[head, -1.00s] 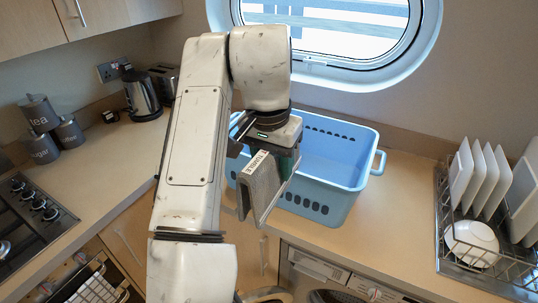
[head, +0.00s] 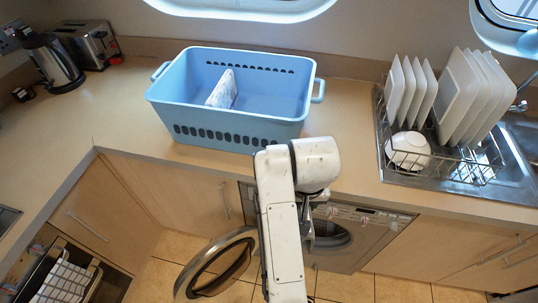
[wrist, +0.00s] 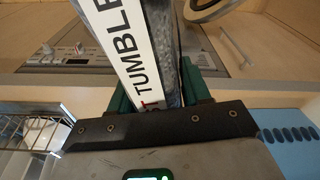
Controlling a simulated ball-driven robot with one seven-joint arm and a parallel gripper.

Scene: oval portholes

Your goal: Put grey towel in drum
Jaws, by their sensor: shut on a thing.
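My gripper (wrist: 158,92) is shut on the grey towel (wrist: 172,45), whose white label with "TUMBLE" lettering faces the wrist camera. In the head view my arm hides most of the gripper and the towel, low in front of the washing machine (head: 372,238). The drum opening (head: 332,236) is partly hidden behind my arm. The round door (head: 216,264) stands swung open to the left. In the wrist view the machine's control panel (wrist: 75,52) is at the left and part of the round door (wrist: 205,8) is at the top.
A blue laundry basket (head: 225,134) stands on the worktop above, holding a white and blue patterned cloth (head: 222,90). A dish rack (head: 455,168) with plates and a bowl is at the right. A kettle (head: 52,65) and toaster (head: 88,45) are at the left.

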